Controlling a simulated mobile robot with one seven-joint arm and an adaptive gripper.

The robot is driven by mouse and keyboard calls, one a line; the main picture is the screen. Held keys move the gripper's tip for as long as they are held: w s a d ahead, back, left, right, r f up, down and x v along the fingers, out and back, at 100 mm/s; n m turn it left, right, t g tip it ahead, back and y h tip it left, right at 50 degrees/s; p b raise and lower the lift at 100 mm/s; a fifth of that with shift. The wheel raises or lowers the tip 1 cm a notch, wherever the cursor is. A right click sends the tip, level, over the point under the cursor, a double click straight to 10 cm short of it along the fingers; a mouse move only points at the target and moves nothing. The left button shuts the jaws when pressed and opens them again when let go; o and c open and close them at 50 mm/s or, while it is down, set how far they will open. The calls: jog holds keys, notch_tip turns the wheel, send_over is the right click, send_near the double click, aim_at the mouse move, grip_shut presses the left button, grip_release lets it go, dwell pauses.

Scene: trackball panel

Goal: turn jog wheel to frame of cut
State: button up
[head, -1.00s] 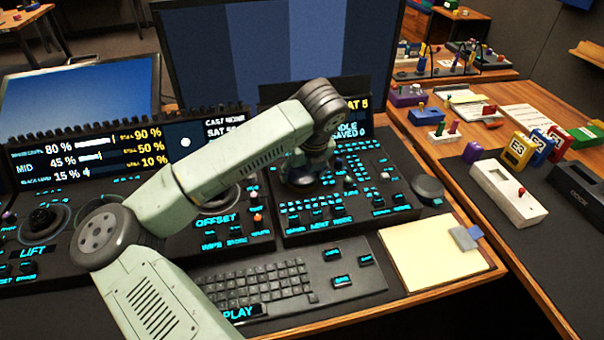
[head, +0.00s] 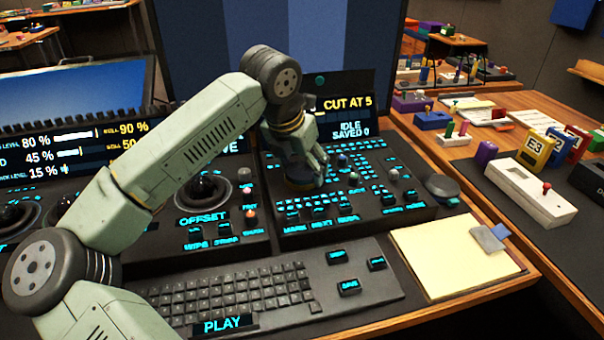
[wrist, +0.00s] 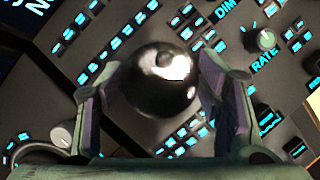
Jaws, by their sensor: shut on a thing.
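A shiny black round knob (wrist: 158,78), which appears to be the jog wheel, sits between my two fingers in the wrist view. My gripper (head: 306,172) points down at the right-hand control panel (head: 385,215) and is shut on this knob, one finger on each side. In the head view the fingers hide most of the knob; its dark lower part (head: 302,185) shows beneath them. The display (head: 345,115) behind the panel reads "CUT AT 5", "IDLE" and "SAVED 0".
A trackball (head: 203,188) is to the left. A keyboard (head: 240,290) and yellow notepad (head: 450,255) lie in front. A dark disc (head: 442,187) sits at the panel's right.

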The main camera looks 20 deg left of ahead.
jog(key=m+h, duration=0.1)
jog(key=m, duration=0.2)
jog(key=m+g+h, duration=0.1)
jog(key=m, duration=0.2)
jog(key=m+g, duration=0.1)
jog(key=m, duration=0.2)
jog(key=m+g+h+p, duration=0.1)
jog(key=m, duration=0.2)
jog(key=shift+m+h, duration=0.3)
dwell(0.4)
jog(key=o, duration=1.2)
jog(key=v, duration=1.2)
jog(key=shift+w+d, duration=0.1)
jog(key=shift+w, duration=0.1)
